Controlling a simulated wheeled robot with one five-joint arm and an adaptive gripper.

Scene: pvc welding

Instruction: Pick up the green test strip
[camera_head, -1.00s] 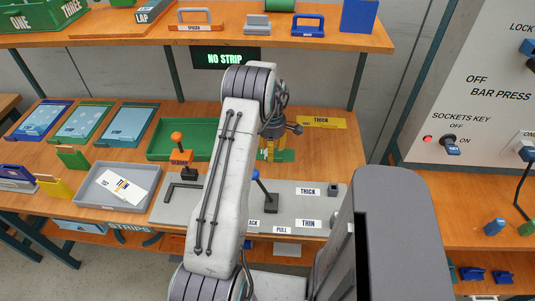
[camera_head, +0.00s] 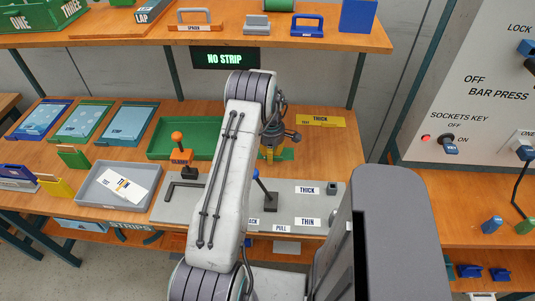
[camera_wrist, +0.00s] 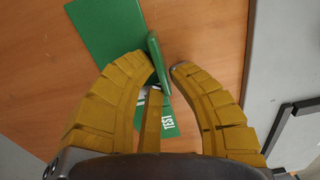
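The green test strip (camera_wrist: 98,30) lies on the orange table in the wrist view. Its label reads TEST, and a thin green tab (camera_wrist: 155,52) stands up from it. My gripper (camera_wrist: 161,68) has yellow curved fingers, with the tab between the fingertips. A narrow gap seems to show at the right finger, so the gripper looks open around the tab. Part of the strip is hidden under the fingers. In the head view my gripper (camera_head: 271,150) points down at the table behind my arm, and a little of the strip (camera_head: 287,154) shows beside it.
An empty green tray (camera_head: 160,150) is left of my gripper. A grey plate (camera_head: 315,210) with a blue-knobbed lever (camera_head: 266,190) and THICK and THIN labels is in front. A yellow THICK strip (camera_head: 335,121) lies behind right. A sign (camera_head: 225,58) reads NO STRIP.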

